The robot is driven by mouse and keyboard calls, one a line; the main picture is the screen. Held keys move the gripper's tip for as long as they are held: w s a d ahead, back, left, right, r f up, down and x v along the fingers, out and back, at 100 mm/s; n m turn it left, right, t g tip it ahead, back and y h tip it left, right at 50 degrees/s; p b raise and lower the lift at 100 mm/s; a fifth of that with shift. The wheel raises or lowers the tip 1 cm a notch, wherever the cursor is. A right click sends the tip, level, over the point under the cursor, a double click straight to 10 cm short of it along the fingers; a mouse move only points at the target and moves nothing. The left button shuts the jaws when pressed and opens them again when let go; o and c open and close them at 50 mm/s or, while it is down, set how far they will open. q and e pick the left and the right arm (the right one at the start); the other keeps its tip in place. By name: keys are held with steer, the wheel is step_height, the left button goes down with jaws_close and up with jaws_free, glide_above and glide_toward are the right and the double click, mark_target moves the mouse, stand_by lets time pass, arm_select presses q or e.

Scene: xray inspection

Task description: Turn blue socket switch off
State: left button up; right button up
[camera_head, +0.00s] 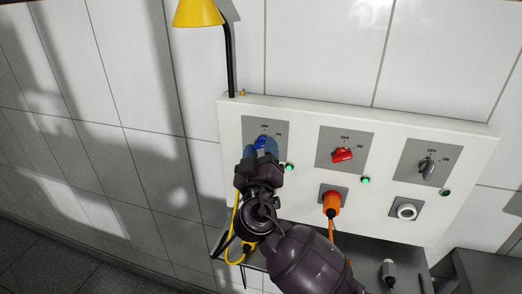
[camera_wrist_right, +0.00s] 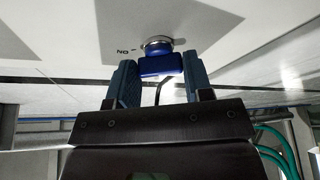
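The blue switch (camera_head: 265,142) is a blue knob on a grey plate at the left of the white panel, with OFF and ON marks. My right gripper (camera_head: 263,150) is at this switch and hides part of it and the area below. In the right wrist view the blue knob (camera_wrist_right: 158,64) shows between the two blue fingertips of my right gripper (camera_wrist_right: 158,76). The fingers are apart, one on each side of the knob. I cannot tell whether they touch it. My left gripper is not in view.
The white panel (camera_head: 300,112) also bears a red switch (camera_head: 343,155) and a grey switch (camera_head: 428,167), with green lights beside the switches. An orange plug (camera_head: 331,203) sits below the red switch. A yellow lamp (camera_head: 198,12) stands above the panel's left end. A yellow cable hangs at lower left.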

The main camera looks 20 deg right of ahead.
steer(key=shift+c, duration=0.7)
steer(key=shift+n+p, duration=0.3)
steer(key=shift+n, duration=0.1)
steer(key=n+p, duration=0.1)
steer(key=n+y, duration=0.1)
steer(key=shift+r+n+y+p, duration=0.2)
steer(key=shift+n+y+p, duration=0.1)
steer(key=shift+p, duration=0.1)
steer(key=shift+d+n+y+p, duration=0.1)
steer(key=shift+n+y+p, duration=0.4)
steer(key=shift+n+p, duration=0.5)
steer(key=shift+n+g+y+p, duration=0.4)
steer(key=shift+n+p, duration=0.05)
steer(key=shift+n, duration=0.75)
steer(key=shift+s+n, duration=0.1)
steer(key=shift+n, duration=0.8)
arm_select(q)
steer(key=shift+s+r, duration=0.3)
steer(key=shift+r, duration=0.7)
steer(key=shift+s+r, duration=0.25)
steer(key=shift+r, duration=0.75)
arm_select(e)
steer(key=shift+n+g+y, duration=0.5)
steer(key=shift+n+g, duration=0.4)
steer(key=shift+n, duration=1.1)
